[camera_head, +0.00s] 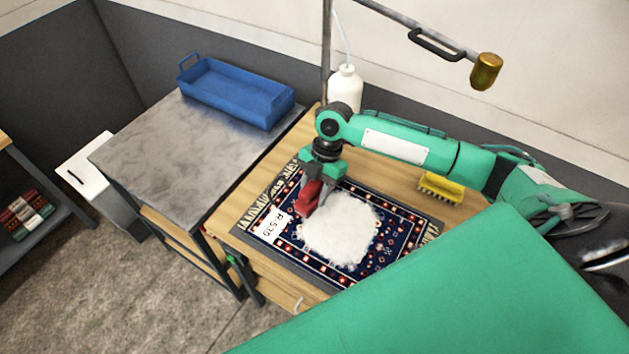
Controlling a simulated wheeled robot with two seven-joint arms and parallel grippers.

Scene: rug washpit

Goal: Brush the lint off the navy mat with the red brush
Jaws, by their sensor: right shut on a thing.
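The navy mat (398,246) lies flat on the wooden table, with a patterned border, fringed ends and a white label reading R-530. A large white pile of lint (340,232) covers its middle. My right gripper (318,178) points down over the mat's far left part and is shut on the red brush (309,197). The brush is at the upper left edge of the lint; whether it touches the mat I cannot tell. My left gripper is not in view.
A yellow brush (440,187) lies on the wooden table (378,174) right of the mat. A white bottle (345,88) stands behind, near a metal post. A blue tray (235,92) sits on the grey side table (180,150). A brass-coloured lamp head (486,70) hangs above.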

